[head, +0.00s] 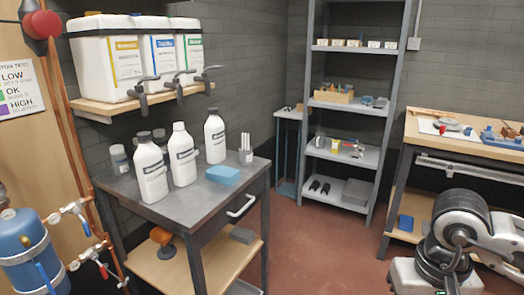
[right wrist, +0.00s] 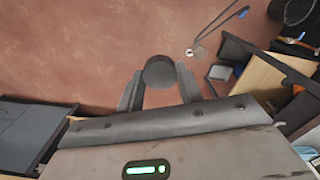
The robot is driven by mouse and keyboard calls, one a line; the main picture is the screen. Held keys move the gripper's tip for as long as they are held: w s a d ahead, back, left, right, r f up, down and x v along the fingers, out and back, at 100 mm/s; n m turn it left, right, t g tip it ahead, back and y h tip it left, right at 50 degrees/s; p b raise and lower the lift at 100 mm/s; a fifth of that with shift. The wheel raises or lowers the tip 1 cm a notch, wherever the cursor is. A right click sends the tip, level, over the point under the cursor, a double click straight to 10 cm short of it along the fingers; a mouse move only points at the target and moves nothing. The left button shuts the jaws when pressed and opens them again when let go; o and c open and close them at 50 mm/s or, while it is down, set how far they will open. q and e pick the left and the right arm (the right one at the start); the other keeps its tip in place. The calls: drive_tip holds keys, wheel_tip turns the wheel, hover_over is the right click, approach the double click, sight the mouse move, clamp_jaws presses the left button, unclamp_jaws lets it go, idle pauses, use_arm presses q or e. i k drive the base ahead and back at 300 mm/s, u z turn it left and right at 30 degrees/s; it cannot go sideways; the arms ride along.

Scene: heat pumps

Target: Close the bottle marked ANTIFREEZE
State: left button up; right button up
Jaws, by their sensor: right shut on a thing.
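Three white bottles stand on the dark metal cart: a left bottle (head: 150,168) with a dark cap, a middle bottle (head: 182,157) with a bare white top and no dark cap, and a right bottle (head: 215,136) with a dark cap. Their labels are too small to read, so I cannot tell which is marked ANTIFREEZE. In the right wrist view my right gripper (right wrist: 160,84) is shut on a dark round cap (right wrist: 160,71), held above the red floor. My right arm shows at the lower right of the head view, far from the bottles. My left gripper is not in view.
The cart top (head: 125,184) also holds a blue block (head: 222,174), a small jar (head: 119,159) and a cup of white sticks (head: 246,151). Jugs with taps stand on a wall shelf (head: 140,103) above. A workbench (head: 430,140) stands at right; red floor (head: 320,245) lies clear between.

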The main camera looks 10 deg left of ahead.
sight(182, 153)
drive_tip(key=z, duration=0.45)
drive_tip(key=i, duration=1.35)
drive_tip(key=u, duration=0.65)
